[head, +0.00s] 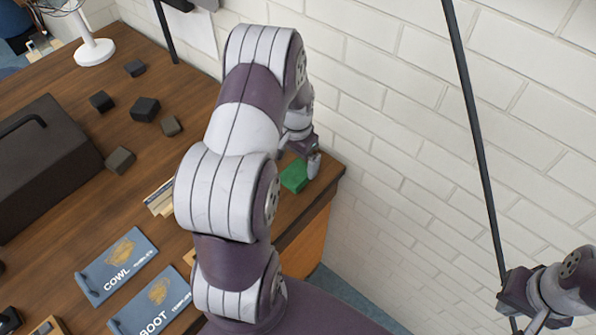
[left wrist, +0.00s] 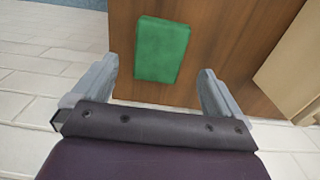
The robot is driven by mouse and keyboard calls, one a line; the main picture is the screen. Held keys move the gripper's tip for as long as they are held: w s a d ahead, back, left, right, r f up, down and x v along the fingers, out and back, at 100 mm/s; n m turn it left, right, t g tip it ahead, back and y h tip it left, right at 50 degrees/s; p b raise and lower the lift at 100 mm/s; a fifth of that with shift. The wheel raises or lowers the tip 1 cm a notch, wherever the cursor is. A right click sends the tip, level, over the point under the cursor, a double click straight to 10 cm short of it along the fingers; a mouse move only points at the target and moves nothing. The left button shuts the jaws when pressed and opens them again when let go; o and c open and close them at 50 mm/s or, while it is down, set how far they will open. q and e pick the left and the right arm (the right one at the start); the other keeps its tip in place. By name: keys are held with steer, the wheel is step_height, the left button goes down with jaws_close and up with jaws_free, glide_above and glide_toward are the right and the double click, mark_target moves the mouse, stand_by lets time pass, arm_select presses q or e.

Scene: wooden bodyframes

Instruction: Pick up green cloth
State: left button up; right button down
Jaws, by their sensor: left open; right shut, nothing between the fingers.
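The green cloth (head: 294,176) is a small folded green block lying near the right end of the wooden table. My left gripper (head: 312,166) is at the cloth's right side in the head view, close to the table's edge. In the left wrist view the green cloth (left wrist: 162,50) shows ahead of and between the two open fingers of my left gripper (left wrist: 158,85), with nothing held. I cannot tell whether a finger touches it. My right gripper (head: 522,322) is at the lower right of the head view, away from the table and empty.
The wooden table (head: 190,65) carries several dark blocks (head: 145,109), a black toolbox (head: 45,165) and blue template folders (head: 117,266). A white brick wall (head: 420,100) stands close behind the left gripper. My left arm hides part of the table.

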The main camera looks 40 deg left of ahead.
mark_target(296, 172)
arm_select(q)
step_height(296, 172, down, 5)
steer(key=shift+s+p, duration=0.15)
steer(key=shift+p, duration=0.7)
steer(key=shift+f, duration=0.2)
steer(key=shift+r, duration=0.1)
steer(key=c, duration=1)
steer(key=shift+r+b, duration=0.35)
steer(key=shift+r, duration=0.2)
step_height(296, 172, up, 3)
steer(key=shift+f+b, duration=0.1)
steer(key=shift+b, duration=0.4)
steer(key=shift+w+d+r+b, duration=0.5)
steer(key=shift+d+r, duration=0.7)
steer(key=shift+d, duration=0.65)
steer(key=shift+w+d+r+b, duration=0.35)
steer(key=shift+w+d+r, duration=0.25)
steer(key=shift+d+r, duration=0.9)
steer(key=shift+w+d+r+b, duration=0.5)
steer(key=shift+d+r, duration=0.35)
steer(key=shift+d, duration=1.35)
